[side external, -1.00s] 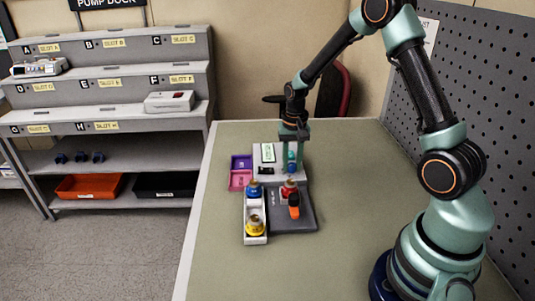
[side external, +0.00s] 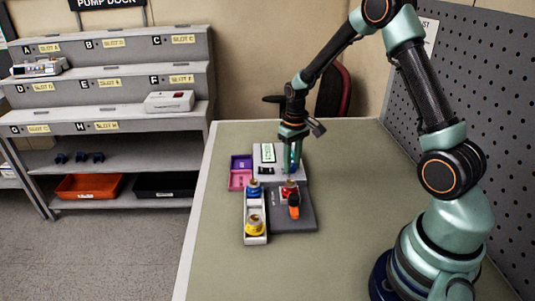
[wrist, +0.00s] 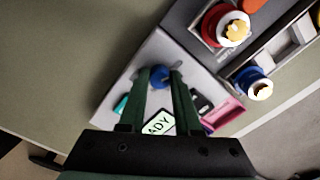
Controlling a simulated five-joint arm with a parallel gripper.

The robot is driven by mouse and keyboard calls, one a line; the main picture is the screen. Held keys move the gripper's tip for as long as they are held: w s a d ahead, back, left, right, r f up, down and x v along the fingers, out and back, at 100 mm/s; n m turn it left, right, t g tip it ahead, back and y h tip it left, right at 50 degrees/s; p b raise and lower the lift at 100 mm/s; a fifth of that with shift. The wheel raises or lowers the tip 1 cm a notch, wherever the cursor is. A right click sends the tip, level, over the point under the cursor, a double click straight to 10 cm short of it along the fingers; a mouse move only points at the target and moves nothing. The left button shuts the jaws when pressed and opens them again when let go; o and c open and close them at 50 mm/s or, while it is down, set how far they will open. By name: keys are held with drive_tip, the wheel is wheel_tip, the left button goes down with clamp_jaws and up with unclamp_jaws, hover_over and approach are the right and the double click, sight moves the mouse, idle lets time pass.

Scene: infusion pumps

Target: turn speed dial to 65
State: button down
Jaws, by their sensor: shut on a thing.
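The pump (side external: 262,160) is a pale box on the table with a lit green display (side external: 268,152). In the wrist view the display (wrist: 158,123) partly reads "ADY". My gripper (side external: 291,169) points down over the pump's right side. In the wrist view its two dark green fingers (wrist: 158,72) are shut on a round blue dial (wrist: 160,84), one finger on each side. The fingers hide part of the dial, and I cannot read its scale or setting.
A grey tray (side external: 293,222) in front of the pump holds a red-based container (side external: 290,191) and an orange item (side external: 294,206). A white rack (side external: 254,240) holds blue and yellow containers. Purple and pink trays (side external: 240,181) lie left. The table's right side is clear.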

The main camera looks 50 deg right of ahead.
sight(292, 164)
drive_tip(key=shift+r, duration=0.1)
idle(0.3)
drive_tip(key=c, duration=0.6)
unclamp_jaws()
wheel_tip(292, 164, up, 12)
